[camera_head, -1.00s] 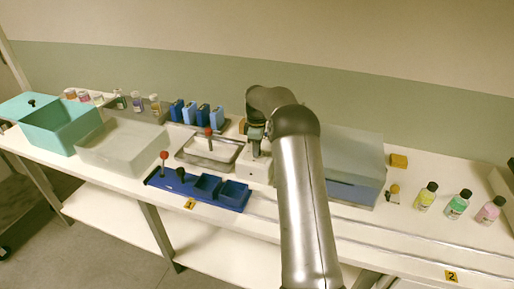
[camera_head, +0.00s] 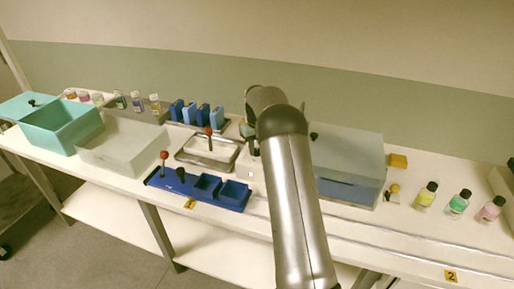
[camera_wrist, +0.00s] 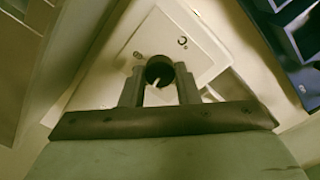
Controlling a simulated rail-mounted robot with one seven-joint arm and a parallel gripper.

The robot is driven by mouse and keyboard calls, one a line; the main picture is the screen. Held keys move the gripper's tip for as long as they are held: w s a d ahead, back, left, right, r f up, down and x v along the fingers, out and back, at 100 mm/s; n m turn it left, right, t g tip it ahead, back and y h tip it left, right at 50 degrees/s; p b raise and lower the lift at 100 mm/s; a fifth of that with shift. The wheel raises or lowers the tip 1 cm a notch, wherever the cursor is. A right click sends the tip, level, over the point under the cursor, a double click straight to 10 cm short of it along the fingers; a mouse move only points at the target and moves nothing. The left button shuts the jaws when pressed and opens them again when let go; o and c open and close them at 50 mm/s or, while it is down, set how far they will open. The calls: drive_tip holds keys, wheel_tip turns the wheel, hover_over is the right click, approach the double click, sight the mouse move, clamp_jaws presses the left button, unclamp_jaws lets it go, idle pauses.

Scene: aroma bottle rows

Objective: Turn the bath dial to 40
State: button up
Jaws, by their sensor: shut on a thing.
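The dial (camera_wrist: 160,68) is a dark round knob with a short pale pointer line, on a white panel (camera_wrist: 190,50) in the wrist view. My gripper (camera_wrist: 160,76) has one finger on each side of the knob and is shut on it. Small dark marks show on the panel beyond the knob, too small to read, so I cannot tell the dial's setting. In the head view, the white dial housing (camera_head: 247,173) shows just left of my arm, and the dial itself is hidden. A metal-rimmed bath tray (camera_head: 208,163) with a red-topped handle stands left of the housing.
A blue tray (camera_head: 198,190) with a red-knobbed lever lies in front. A translucent-lidded box (camera_head: 348,165) stands right of my arm. Several blue holders (camera_head: 197,115) stand behind the bath. Bottles (camera_head: 459,204) stand far right; a teal box (camera_head: 62,127) is far left.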

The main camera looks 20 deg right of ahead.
drive_tip(key=shift+r+m, duration=0.1)
drive_tip(key=shift+m, duration=1)
drive_tip(key=o, duration=1)
drive_tip(key=shift+c, duration=0.2)
wheel_tip(320, 180, up, 17)
drive_tip(key=shift+r, duration=0.15)
